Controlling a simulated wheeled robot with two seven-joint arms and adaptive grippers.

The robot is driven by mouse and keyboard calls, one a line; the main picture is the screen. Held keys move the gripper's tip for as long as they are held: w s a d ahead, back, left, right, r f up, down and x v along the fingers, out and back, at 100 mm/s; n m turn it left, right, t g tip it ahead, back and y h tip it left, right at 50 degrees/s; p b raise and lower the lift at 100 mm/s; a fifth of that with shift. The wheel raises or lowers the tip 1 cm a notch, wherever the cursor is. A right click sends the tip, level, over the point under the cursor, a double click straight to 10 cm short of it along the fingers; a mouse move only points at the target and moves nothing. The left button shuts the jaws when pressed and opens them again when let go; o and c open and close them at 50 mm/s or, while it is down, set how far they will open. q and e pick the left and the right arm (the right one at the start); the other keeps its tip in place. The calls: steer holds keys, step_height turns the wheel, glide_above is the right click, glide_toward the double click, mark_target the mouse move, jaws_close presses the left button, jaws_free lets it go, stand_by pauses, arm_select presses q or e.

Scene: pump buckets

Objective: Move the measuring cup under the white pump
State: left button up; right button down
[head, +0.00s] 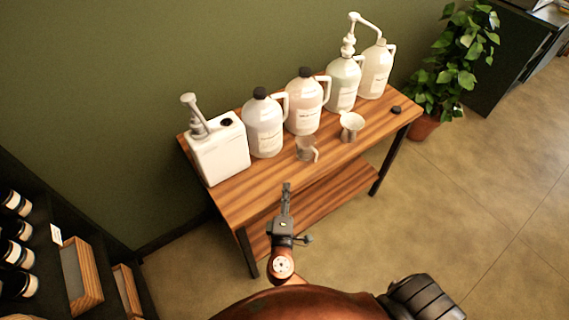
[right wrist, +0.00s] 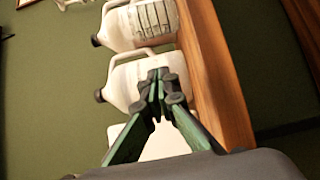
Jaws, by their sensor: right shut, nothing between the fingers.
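A white rectangular canister (head: 219,152) at the table's left end carries a pale pump (head: 194,114). A second, white pump (head: 349,38) rises from a jug near the right end, its spout pointing right. Nothing stands under either spout that I can make out. My right gripper (head: 287,190) is shut and empty in front of the table, apart from the cup. The right wrist view shows its closed fingers (right wrist: 158,80); I cannot make out the cup there. My left gripper is out of view.
Several pale jugs (head: 305,103) line the table's back. A white funnel (head: 351,126) stands right of the cup, with a black cap (head: 395,110) beyond. The front strip of the wooden tabletop (head: 255,185) is clear. A potted plant (head: 455,62) stands past the right end.

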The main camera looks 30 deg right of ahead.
glide_toward(298, 150)
steer(key=w, duration=0.4)
steer(key=shift+w+a+f+b, duration=0.15)
steer(key=shift+w+a+b, duration=0.05)
steer(key=shift+a+b, duration=0.2)
steer(key=d, duration=0.2)
steer(key=shift+w+d, duration=0.15)
steer(key=shift+d, duration=0.1)
steer(key=shift+w+d, duration=0.1)
steer(key=shift+d, duration=0.55)
